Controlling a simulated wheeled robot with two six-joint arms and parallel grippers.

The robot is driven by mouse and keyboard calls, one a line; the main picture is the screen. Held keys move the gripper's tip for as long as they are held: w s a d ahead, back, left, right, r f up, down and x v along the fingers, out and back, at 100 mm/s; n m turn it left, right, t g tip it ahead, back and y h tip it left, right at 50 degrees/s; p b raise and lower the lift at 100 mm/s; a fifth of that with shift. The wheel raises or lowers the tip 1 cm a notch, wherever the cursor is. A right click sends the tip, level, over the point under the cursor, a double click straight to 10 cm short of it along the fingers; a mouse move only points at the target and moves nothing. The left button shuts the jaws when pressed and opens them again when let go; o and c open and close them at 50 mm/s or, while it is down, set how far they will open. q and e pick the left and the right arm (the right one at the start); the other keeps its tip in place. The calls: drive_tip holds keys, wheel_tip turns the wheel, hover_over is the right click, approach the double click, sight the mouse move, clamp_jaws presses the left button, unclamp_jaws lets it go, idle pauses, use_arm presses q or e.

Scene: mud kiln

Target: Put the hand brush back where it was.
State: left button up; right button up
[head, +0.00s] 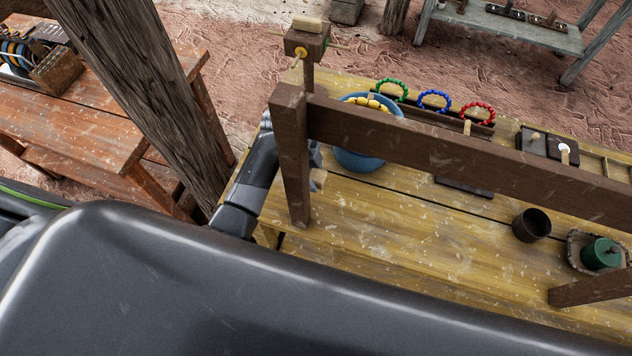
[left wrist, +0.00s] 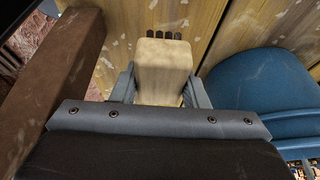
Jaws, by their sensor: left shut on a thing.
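The hand brush (left wrist: 163,70) is a pale wooden block with a row of dark bristles at its far end. My left gripper (left wrist: 163,92) is shut on it, one grey finger on each side. In the head view a small pale part of the brush (head: 319,179) shows just right of a brown wooden post, over the yellow wooden table (head: 380,220). My left gripper there is mostly hidden behind that post. Whether the brush touches the table I cannot tell. My right gripper is not in view.
A brown frame's post (head: 291,160) and long beam (head: 440,145) stand close to my left gripper. A blue bowl (head: 368,162) is just right of it. A dark cup (head: 531,225) and a green lidded pot (head: 600,254) stand at the right. The table's front middle is clear.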

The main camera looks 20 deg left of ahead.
use_arm(q)
drive_tip(key=shift+f, duration=0.65)
wheel_tip(320, 180, down, 3)
drive_tip(key=shift+f, duration=0.15)
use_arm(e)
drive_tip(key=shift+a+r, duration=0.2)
use_arm(q)
drive_tip(key=shift+f, duration=0.15)
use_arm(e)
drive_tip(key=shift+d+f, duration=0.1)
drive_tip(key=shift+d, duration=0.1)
use_arm(q)
drive_tip(key=o, duration=0.9)
